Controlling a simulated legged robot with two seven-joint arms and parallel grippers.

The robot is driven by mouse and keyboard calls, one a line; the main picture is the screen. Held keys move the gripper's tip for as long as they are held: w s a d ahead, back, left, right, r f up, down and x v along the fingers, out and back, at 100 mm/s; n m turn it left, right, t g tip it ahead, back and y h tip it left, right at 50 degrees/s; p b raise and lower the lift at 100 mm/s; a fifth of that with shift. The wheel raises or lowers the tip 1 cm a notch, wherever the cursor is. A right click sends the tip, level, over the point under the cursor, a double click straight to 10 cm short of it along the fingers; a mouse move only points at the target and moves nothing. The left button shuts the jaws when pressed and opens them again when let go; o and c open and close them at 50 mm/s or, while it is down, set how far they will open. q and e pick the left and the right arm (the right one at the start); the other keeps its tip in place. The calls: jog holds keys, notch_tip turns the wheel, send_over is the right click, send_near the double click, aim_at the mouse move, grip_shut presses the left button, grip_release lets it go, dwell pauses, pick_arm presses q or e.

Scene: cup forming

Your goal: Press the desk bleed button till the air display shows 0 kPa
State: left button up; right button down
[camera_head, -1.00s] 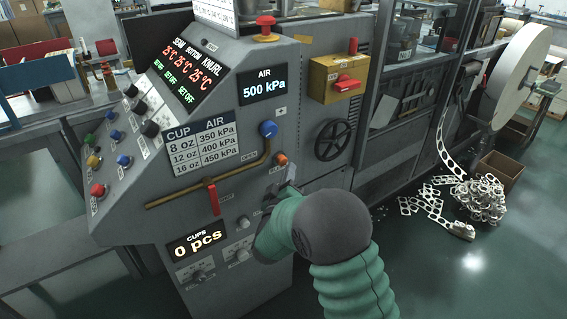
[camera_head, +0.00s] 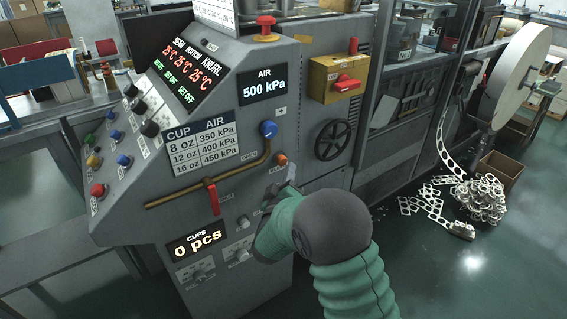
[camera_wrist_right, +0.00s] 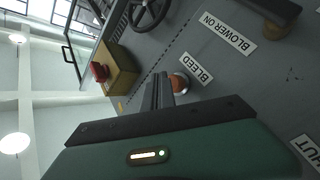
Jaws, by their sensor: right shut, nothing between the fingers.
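The air display (camera_head: 263,84) on the sloped grey desk reads 500 kPa. The bleed button (camera_head: 281,159) is a small orange knob below the blue knob. In the right wrist view, the orange button (camera_wrist_right: 180,83) sits beside its BLEED label (camera_wrist_right: 196,69). My right gripper (camera_head: 290,174) is shut and empty, just below the button. In the right wrist view its fingertips (camera_wrist_right: 158,75) are close beside the button and partly overlap it; I cannot tell whether they touch. My left gripper is not in view.
A blue knob (camera_head: 268,129) and brass pipe with red lever (camera_head: 212,198) are nearby on the panel. A black handwheel (camera_head: 332,140) and yellow box with red switch (camera_head: 338,78) stand to the right. The cups display (camera_head: 196,243) reads 0 pcs.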

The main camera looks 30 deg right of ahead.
jog(key=shift+w, duration=0.1)
dwell(0.5)
jog(key=shift+w+p, duration=0.25)
jog(key=shift+p, duration=0.05)
jog(key=shift+w+a+r, duration=0.1)
jog(key=shift+w, duration=0.4)
dwell(0.5)
dwell(0.4)
jog(key=shift+s+p, duration=0.35)
jog(key=shift+s, duration=0.55)
jog(key=shift+s, duration=0.1)
jog(key=s, duration=0.4)
jog(key=shift+s+d+p, duration=0.3)
jog(key=shift+s+p, duration=0.05)
jog(key=shift+s, duration=0.05)
